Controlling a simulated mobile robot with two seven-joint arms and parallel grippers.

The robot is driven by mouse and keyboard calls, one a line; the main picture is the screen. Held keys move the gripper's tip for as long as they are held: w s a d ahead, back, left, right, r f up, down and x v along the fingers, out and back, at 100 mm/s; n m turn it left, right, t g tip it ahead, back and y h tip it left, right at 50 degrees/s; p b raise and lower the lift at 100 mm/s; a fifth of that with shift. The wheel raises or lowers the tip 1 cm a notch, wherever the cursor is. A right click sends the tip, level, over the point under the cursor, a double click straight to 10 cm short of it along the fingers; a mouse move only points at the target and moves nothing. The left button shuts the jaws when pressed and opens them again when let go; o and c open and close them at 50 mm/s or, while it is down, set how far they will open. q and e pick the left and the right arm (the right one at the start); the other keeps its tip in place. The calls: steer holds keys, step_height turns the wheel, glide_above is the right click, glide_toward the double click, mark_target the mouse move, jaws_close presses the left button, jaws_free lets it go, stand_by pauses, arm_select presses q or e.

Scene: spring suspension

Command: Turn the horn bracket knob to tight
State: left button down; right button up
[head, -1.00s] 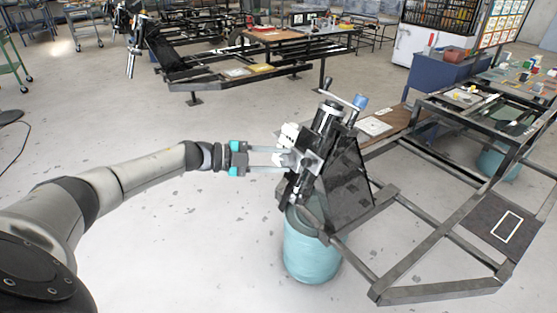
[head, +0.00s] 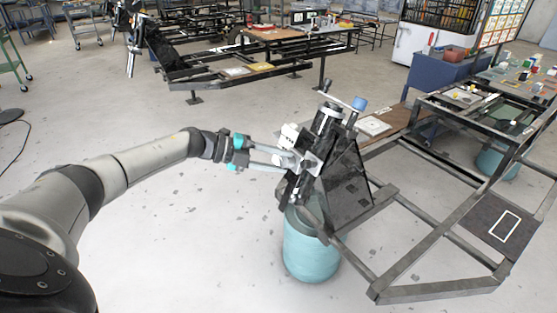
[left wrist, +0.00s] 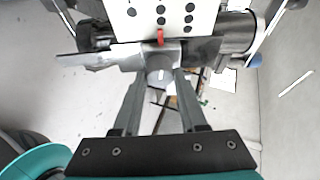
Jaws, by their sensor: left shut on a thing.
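The horn bracket knob (left wrist: 160,68) shows in the left wrist view as a small grey round piece between my fingertips. It sits below a white plate with black holes (left wrist: 172,15) and a small red mark (left wrist: 160,37). In the head view my left gripper (head: 284,160) reaches from the left to the bracket assembly (head: 307,160) on the dark frame's near end. My left gripper, also in the left wrist view (left wrist: 158,78), is shut on the knob. In the head view its fingers largely hide the knob. My right gripper is not in view.
The dark metal frame (head: 420,262) extends right from the assembly. A teal drum (head: 311,250) stands under its near end. A blue-capped handle (head: 359,103) rises above the assembly. A second frame (head: 235,72) stands behind. The floor around my left arm is clear.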

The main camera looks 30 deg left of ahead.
arm_select(q)
steer(key=shift+r, duration=0.1)
steer(key=c, duration=0.5)
jaws_free()
steer(key=shift+c, duration=0.2)
steer(key=shift+o, duration=0.5)
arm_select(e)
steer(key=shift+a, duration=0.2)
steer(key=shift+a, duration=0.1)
arm_select(q)
steer(key=shift+s+a, duration=0.15)
steer(key=shift+a, duration=0.1)
steer(key=p+v, duration=0.3)
steer(key=v, duration=1.1)
steer(key=shift+s+a, duration=0.2)
steer(key=shift+a, duration=0.1)
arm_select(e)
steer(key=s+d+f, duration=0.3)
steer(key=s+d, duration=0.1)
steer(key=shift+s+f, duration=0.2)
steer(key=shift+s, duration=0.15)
